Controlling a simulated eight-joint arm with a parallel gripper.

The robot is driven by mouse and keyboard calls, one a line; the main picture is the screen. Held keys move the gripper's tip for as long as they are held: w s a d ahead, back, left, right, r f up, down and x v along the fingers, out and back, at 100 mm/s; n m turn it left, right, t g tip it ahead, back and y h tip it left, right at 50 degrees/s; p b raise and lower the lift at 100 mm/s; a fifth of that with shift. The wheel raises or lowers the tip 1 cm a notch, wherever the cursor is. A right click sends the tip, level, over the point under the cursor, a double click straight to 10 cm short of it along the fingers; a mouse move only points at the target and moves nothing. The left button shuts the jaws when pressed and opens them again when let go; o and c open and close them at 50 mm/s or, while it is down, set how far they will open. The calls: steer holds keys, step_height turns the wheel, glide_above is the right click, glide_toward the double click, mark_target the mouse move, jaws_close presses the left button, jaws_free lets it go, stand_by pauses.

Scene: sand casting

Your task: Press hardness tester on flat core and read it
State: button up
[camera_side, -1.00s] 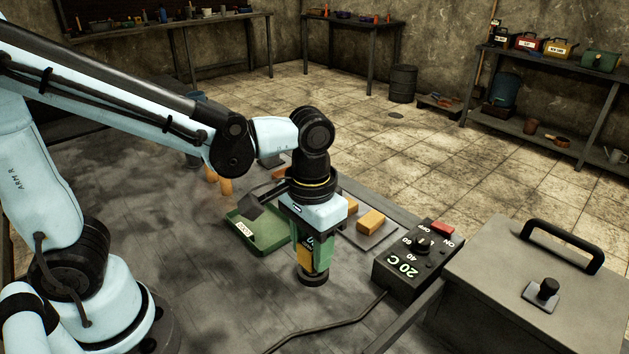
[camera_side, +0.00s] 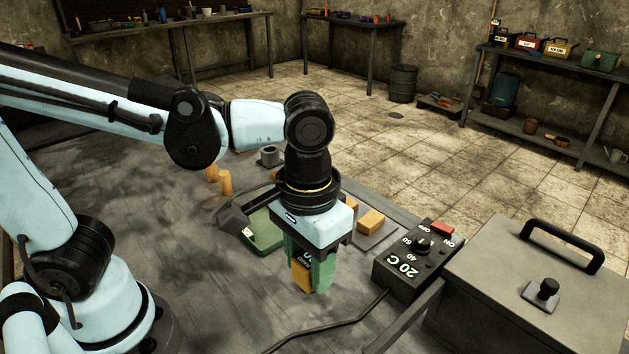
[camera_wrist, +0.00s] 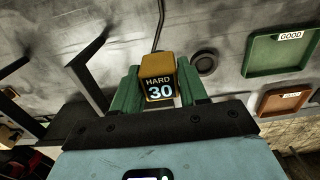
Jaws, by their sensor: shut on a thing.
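My gripper (camera_wrist: 160,90) has green fingers shut on the hardness tester (camera_wrist: 158,80), a yellow-orange block reading "HARD 30" in the wrist view. In the side view the tester (camera_side: 301,276) hangs upright below my gripper (camera_side: 312,270). Its lower end is clear of the dark round disc, seen beside it in the wrist view (camera_wrist: 206,62); the disc is hidden in the side view. A flat orange block (camera_side: 370,221), perhaps the flat core, lies on a grey plate (camera_side: 380,240) behind and right of my gripper. Another orange block (camera_side: 351,203) is partly hidden by my gripper.
A control box marked "20 C" (camera_side: 405,272) and a large grey lidded box (camera_side: 500,290) stand to the right. A green tray marked "GOOD" (camera_wrist: 257,72) and a brown tray (camera_wrist: 262,104) lie behind. Orange cylinders (camera_side: 225,182) and a grey cup (camera_side: 269,157) stand farther back.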

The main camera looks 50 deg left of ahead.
steer(key=w, duration=0.2)
steer(key=w+a+n, duration=0.1)
steer(key=w, duration=0.1)
steer(key=w+r+n, duration=0.1)
steer(key=w, duration=0.1)
steer(key=shift+w+a, duration=0.2)
steer(key=shift+a, duration=0.05)
steer(key=w+a+f+n, duration=0.3)
steer(key=w+a+n, duration=0.4)
steer(key=w+a, duration=1.05)
steer(key=shift+w+d+f, duration=0.15)
steer(key=shift+d+f, duration=0.2)
steer(key=shift+f, duration=0.55)
steer(key=shift+w+d+f, duration=0.15)
steer(key=shift+d+f, duration=0.15)
steer(key=shift+f, duration=0.6)
steer(key=shift+w+d+f, duration=0.15)
steer(key=shift+d+f, duration=0.2)
steer(key=shift+f, duration=0.55)
steer(key=shift+f, duration=0.5)
steer(key=shift+r, duration=3.55)
